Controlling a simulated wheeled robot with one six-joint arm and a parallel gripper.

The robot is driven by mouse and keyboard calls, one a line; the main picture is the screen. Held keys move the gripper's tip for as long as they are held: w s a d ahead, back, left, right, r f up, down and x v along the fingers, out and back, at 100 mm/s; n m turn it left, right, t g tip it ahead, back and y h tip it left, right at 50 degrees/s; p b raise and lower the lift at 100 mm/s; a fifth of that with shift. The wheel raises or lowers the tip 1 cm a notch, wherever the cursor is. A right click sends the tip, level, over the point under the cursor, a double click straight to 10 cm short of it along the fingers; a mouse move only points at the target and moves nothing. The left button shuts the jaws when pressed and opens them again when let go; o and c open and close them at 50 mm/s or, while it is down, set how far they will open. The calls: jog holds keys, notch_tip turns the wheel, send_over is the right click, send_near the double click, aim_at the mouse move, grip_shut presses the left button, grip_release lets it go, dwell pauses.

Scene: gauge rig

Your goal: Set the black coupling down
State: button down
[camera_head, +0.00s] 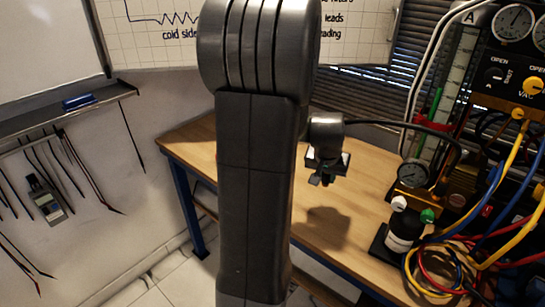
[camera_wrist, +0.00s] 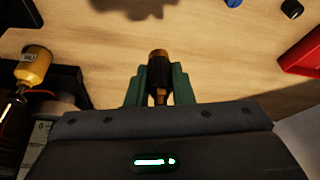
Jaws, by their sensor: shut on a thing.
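The black coupling (camera_wrist: 158,72), dark with a brass-coloured end, is between the two green fingers of my gripper (camera_wrist: 158,88) in the wrist view. The fingers are shut on its sides, and its brass end points away from the camera. In the head view my gripper (camera_head: 326,178) hangs over the wooden bench (camera_head: 362,205), with a shadow on the wood below it. It appears to be above the bench top, clear of it. The coupling cannot be made out clearly in the head view.
In the wrist view, a yellow-bodied item (camera_wrist: 33,66) is at left, a red tray (camera_wrist: 302,54) at right, and a blue piece (camera_wrist: 233,3) and a black piece (camera_wrist: 291,8) at the top. A dark bottle (camera_head: 404,232) and coiled hoses (camera_head: 440,268) occupy the bench's right. Bare wood lies between.

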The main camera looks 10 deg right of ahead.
jog(key=s+d, duration=0.1)
jog(key=b, duration=0.1)
send_near(330, 208)
jog(key=x, duration=0.6)
jog(key=shift+f+b, duration=0.25)
jog(key=shift+b, duration=0.05)
jog(key=c, duration=1.3)
grip_release()
jog(key=shift+r, duration=0.1)
jog(key=shift+o, duration=0.2)
